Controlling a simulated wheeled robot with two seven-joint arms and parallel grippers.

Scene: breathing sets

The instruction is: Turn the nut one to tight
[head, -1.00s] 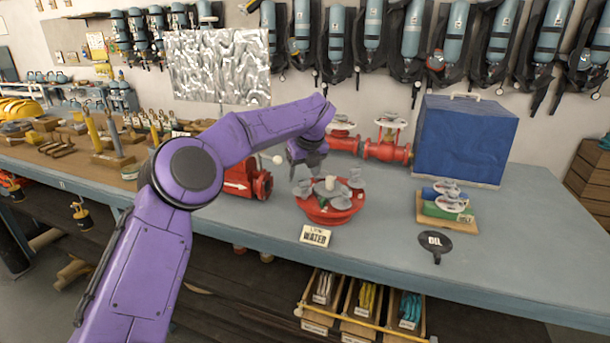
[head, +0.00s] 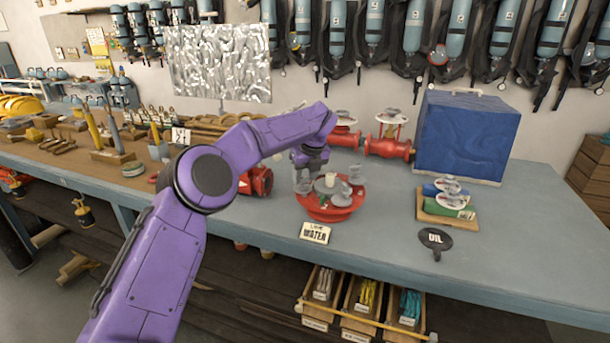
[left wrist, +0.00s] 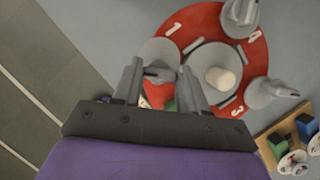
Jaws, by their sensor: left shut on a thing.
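A round red disc (head: 328,213) with several grey nuts around a grey hub with a pale centre knob (left wrist: 219,78) rests on the bench. White numbers 1, 3 and 4 show on the disc in the left wrist view (left wrist: 198,18). My left gripper (head: 306,172) is above the disc's left side, pointing down. In the left wrist view its two fingers (left wrist: 160,88) close around a grey nut (left wrist: 158,52) beside the number 1. The fingers hide part of that nut and the disc's near part. My right gripper is out of view.
A blue box (head: 465,135) and an "OIL" tag (head: 435,239) are right.

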